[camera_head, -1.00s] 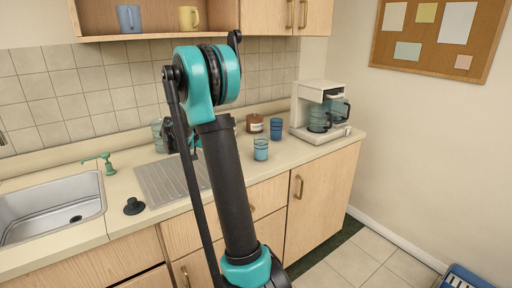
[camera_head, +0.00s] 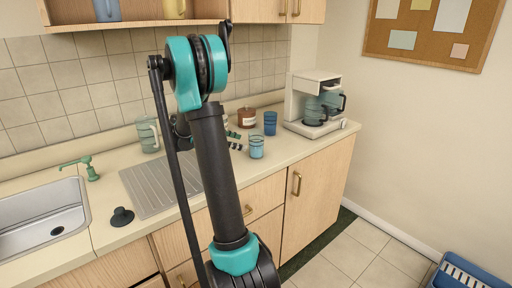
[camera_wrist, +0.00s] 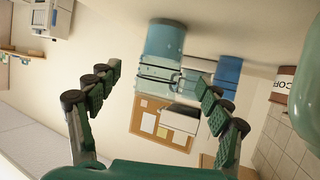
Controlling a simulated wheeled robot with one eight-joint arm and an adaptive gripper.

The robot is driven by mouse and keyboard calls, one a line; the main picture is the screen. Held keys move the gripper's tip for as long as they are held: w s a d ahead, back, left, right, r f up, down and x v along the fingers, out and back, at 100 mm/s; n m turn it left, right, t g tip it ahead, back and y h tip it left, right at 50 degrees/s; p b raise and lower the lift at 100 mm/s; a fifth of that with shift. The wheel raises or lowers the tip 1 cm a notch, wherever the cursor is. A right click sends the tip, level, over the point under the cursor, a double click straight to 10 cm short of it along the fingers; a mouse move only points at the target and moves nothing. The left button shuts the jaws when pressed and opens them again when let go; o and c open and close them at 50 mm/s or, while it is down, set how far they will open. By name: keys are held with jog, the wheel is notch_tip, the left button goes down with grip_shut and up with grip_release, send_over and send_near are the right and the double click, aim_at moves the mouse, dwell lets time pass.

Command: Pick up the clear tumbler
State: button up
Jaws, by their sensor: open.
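The clear tumbler (camera_head: 256,147), bluish and see-through with bands around it, stands on the counter in front of a blue cup. In the wrist view the tumbler (camera_wrist: 165,42) looks upside down, ahead of and between the spread fingers. My gripper (camera_head: 237,141) is partly hidden behind my arm in the head view; its dark fingertips show just left of the tumbler. In the wrist view my gripper (camera_wrist: 161,84) is open, with nothing clearly held. Whether a finger touches the tumbler cannot be told.
The blue cup (camera_head: 270,123) stands close behind the tumbler. A brown-labelled jar (camera_head: 247,118) is behind to the left, and a coffee maker (camera_head: 315,105) to the right. A glass jug (camera_head: 148,135) stands left of my arm. The counter front right of the tumbler is clear.

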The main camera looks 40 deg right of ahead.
aim_at(256, 145)
jog(key=x, duration=0.8)
jog(key=shift+w+d, duration=0.1)
jog(key=shift+d, duration=0.15)
jog(key=c, duration=1.5)
notch_tip(256, 145, up, 20)
